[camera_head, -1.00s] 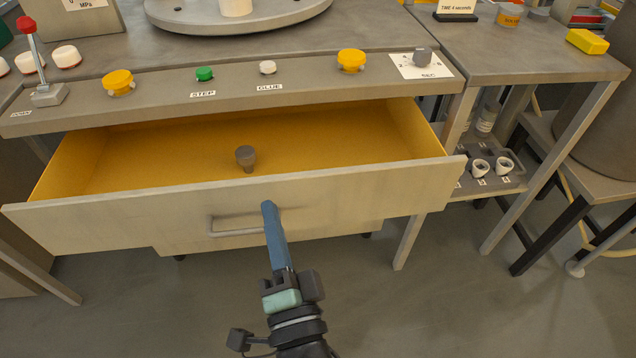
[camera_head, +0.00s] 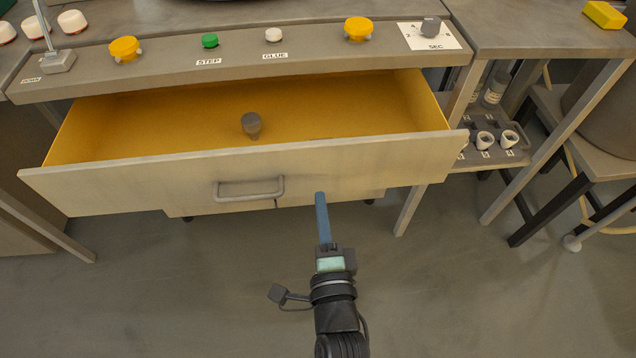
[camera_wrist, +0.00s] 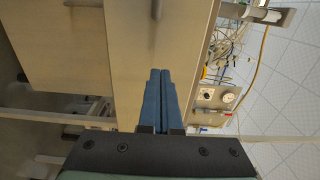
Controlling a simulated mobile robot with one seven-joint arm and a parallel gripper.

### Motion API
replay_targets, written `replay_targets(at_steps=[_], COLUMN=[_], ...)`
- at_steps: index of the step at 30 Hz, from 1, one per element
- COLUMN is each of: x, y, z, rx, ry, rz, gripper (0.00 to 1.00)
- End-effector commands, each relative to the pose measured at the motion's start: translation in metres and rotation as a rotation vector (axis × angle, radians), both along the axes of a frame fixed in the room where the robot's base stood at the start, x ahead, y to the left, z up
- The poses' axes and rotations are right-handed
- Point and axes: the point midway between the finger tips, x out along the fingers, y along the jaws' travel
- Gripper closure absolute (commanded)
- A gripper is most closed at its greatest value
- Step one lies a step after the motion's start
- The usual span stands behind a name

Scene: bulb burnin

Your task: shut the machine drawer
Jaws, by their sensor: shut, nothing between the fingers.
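The machine drawer (camera_head: 330,178) stands open under the machine's front panel, with a yellow inside. A small dark knob-like part (camera_head: 251,125) lies in it. The drawer's handle (camera_head: 248,189) is on the front face, left of my gripper. My gripper (camera_head: 321,196) is shut and empty, its blue fingers at the lower part of the drawer front, right of the handle. In the wrist view the shut fingers (camera_wrist: 160,80) overlap the pale drawer front (camera_wrist: 135,45). I cannot tell whether they touch it.
Above the drawer is the panel with yellow buttons (camera_head: 125,49), a green button (camera_head: 210,40) and a dial (camera_head: 431,27). The floor in front is clear.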

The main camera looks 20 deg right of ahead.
Motion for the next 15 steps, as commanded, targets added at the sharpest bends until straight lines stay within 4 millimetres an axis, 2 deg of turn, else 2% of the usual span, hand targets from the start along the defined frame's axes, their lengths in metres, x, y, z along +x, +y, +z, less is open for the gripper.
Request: replay_targets(at_steps=[1, 6, 15], x=[0.010, 0.033, 0.049], y=[-0.003, -0.010, -0.014], z=[0.000, 0.000, 0.000], rx=[0.000, -0.002, -0.002], ry=[-0.005, -0.002, 0.001], rz=[-0.001, -0.001, 0.000], gripper=[1.00, 1.00, 1.00])
